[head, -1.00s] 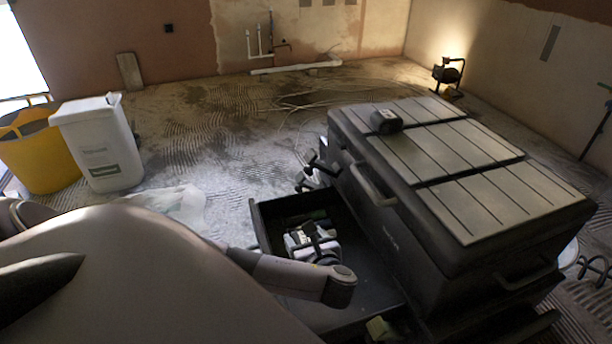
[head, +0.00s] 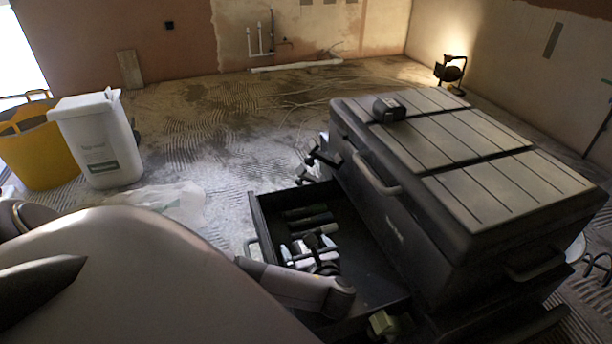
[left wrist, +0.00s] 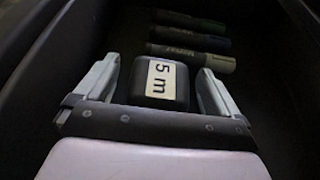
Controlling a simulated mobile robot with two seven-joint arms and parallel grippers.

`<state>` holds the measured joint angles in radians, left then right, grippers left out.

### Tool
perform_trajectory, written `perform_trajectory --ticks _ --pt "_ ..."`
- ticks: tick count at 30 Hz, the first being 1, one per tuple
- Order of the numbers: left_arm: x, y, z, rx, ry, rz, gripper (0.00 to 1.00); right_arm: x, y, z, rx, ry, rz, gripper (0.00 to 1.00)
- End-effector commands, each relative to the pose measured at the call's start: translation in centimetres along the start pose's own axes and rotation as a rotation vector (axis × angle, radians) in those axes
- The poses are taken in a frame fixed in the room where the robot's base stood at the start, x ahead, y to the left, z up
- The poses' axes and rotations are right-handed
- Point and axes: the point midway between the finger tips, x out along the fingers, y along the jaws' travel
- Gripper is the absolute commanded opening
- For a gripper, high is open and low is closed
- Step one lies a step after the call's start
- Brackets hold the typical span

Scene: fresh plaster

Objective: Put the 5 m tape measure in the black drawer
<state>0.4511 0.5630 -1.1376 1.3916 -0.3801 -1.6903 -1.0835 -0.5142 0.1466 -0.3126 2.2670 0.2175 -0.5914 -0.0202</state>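The 5 m tape measure (left wrist: 160,84), a small black block with a pale "5 m" label, is inside the open black drawer (head: 368,262). In the left wrist view it sits between the spread fingers of my left gripper (left wrist: 157,72), with a gap on each side. In the head view my left gripper (head: 307,247) reaches down into the drawer and partly hides the tape. My left gripper is open. My right gripper is not in view.
Several markers (left wrist: 190,55) lie in the drawer beyond the tape. The drawer belongs to a black tool chest (head: 440,225), with a small dark block (head: 388,109) on its lid. A white bin (head: 98,140) and a yellow tub (head: 42,150) stand at left.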

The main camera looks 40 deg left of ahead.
Motion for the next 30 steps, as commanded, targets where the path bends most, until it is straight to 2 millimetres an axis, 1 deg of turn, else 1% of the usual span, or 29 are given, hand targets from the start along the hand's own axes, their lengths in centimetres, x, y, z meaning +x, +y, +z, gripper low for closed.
perform_trajectory --ticks 8,10,13,18,21,25,30 --pt "0.0 0.0 0.1 0.0 0.0 0.0 0.96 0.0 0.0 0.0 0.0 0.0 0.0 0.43" --pt "-0.3 0.0 0.3 0.0 0.0 -0.001 0.96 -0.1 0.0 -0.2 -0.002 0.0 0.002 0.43" --pt "-1.8 -0.1 0.4 0.001 0.004 -0.003 0.96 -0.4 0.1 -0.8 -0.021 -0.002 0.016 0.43" --pt "-4.9 -0.1 0.5 0.001 0.004 -0.003 0.96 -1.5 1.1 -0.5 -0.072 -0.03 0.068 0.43" --pt "-6.3 0.0 0.4 0.001 0.003 -0.002 0.96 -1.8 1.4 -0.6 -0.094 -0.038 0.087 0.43" --pt "-7.4 0.0 0.3 0.0 0.001 0.0 0.96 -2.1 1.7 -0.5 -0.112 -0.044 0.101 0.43" --pt "-7.6 0.0 0.2 0.0 -0.001 0.0 0.96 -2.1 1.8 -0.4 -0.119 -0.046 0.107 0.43"
